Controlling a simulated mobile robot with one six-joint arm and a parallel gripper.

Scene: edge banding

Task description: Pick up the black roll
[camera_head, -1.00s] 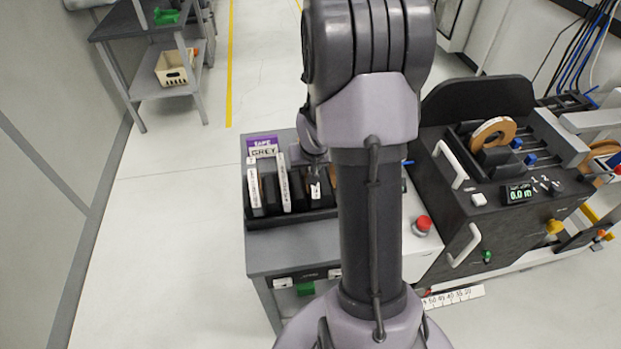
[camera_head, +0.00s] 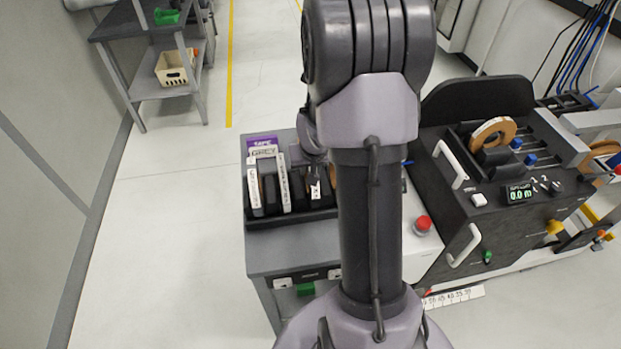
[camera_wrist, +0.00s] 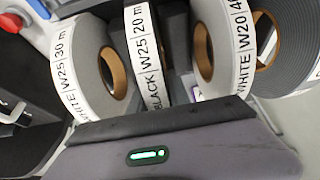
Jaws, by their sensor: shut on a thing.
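The black roll (camera_wrist: 148,60), with a white label reading "BLACK W25 20 m", stands on edge in the middle of the wrist view. My gripper (camera_wrist: 150,95) is shut on it, with dark finger surfaces on both sides of the roll. The grey gripper body with a green light fills the bottom of the wrist view. In the head view, my arm hides most of the gripper and part of the roll rack (camera_head: 285,221). Whether the roll has left its slot cannot be told.
White rolls (camera_wrist: 85,70) and (camera_wrist: 225,45) stand close on both sides of the black roll. A purple box (camera_head: 262,147) stands behind the rack. To the right are a red button (camera_head: 423,223) and the black machine (camera_head: 450,200) with a tan roll (camera_head: 493,132).

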